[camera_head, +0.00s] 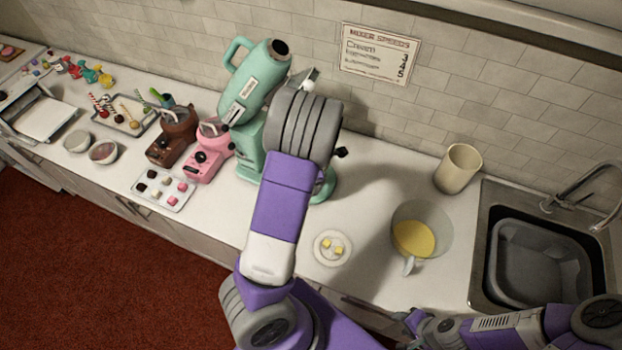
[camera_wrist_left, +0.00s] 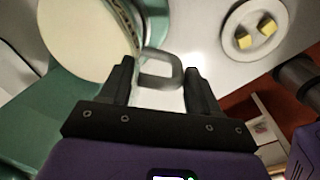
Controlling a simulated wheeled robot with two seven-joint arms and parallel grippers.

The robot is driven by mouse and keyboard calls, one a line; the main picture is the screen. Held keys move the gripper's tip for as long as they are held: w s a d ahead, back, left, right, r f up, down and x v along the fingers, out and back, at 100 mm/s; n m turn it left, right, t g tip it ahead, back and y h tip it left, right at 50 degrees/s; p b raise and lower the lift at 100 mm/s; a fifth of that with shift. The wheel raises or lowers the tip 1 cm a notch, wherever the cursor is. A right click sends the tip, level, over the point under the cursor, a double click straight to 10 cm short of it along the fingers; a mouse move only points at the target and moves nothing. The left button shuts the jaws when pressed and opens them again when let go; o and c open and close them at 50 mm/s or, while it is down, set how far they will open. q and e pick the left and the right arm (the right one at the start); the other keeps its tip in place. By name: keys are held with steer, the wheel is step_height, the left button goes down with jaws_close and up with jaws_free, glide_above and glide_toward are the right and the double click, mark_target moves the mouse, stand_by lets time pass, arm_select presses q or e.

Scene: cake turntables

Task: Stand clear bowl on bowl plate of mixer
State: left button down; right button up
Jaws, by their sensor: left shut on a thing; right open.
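The teal mixer (camera_head: 262,85) stands against the wall in the head view; its teal base shows at its lower right (camera_head: 323,186). My left arm covers the mixer's front, so my left gripper and the bowl plate are hidden there. In the left wrist view my left gripper (camera_wrist_left: 160,80) is shut on a grey see-through handle (camera_wrist_left: 160,68) of the clear bowl. The bowl has a pale cream round (camera_wrist_left: 85,30) inside and is over the teal base; I cannot tell whether it touches the plate. My right gripper (camera_head: 408,328) is open and empty at the bottom of the head view.
A second clear vessel with yellow contents (camera_head: 413,238), a saucer with butter (camera_head: 333,248) and a cream cup (camera_head: 458,168) stand to the right. The sink (camera_head: 481,255) is at far right. Brown (camera_head: 172,138) and pink (camera_head: 207,150) mixers stand left of the teal one.

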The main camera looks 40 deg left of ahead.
arm_select(q)
steer(key=shift+f+b, duration=0.3)
steer(key=shift+f, duration=0.2)
stand_by(0.8)
steer(key=shift+c, duration=0.8)
jaws_free()
steer(key=r, duration=0.2)
steer(key=r+p, duration=0.1)
steer(key=r, duration=0.2)
steer(key=r+p, duration=0.1)
steer(key=r, duration=0.1)
steer(key=shift+s+d+r, duration=0.25)
steer(key=shift+d+r, duration=0.05)
